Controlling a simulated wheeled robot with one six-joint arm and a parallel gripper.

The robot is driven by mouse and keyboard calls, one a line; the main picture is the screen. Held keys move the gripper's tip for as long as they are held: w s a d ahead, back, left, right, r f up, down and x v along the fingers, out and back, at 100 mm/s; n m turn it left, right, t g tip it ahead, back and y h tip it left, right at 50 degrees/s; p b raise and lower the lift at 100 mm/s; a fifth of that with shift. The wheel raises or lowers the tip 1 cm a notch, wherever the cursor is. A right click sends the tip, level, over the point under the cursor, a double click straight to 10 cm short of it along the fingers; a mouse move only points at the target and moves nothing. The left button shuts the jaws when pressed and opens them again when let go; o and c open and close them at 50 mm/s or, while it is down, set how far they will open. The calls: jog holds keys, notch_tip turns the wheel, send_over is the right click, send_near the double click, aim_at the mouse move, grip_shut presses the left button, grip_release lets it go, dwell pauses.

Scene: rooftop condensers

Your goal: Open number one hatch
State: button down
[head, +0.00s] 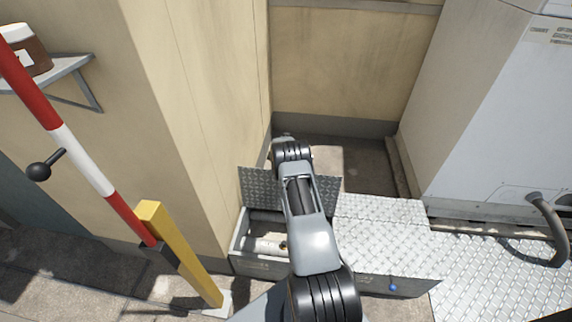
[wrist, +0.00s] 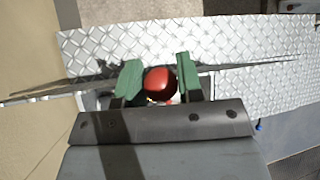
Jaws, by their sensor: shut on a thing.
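A hatch lid of checker plate (head: 262,186) stands raised, close to upright, over the left end of a low grey box (head: 240,262). The box's left opening shows a pale pipe (head: 266,246) inside. My gripper (wrist: 159,66) is shut on a red round knob (wrist: 160,86), held between its green fingers. In the head view my arm reaches over the box, and it hides the fingers, the knob and part of the lid. Faint marks on the box front are too small to read.
The right checker-plate lid (head: 380,235) lies flat, with a blue knob (head: 393,287) at its front. A red-and-white pole (head: 85,165) and a yellow post (head: 180,250) stand at left. A wall is close behind; a grey condenser unit (head: 500,130) stands at right.

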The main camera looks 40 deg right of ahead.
jog(key=shift+w+d+f, duration=0.1)
jog(key=shift+d+f, duration=0.05)
jog(key=shift+d, duration=0.05)
dwell(0.3)
jog(key=c, duration=0.8)
grip_release()
jog(key=v, duration=1.4)
jog(key=shift+w, duration=0.1)
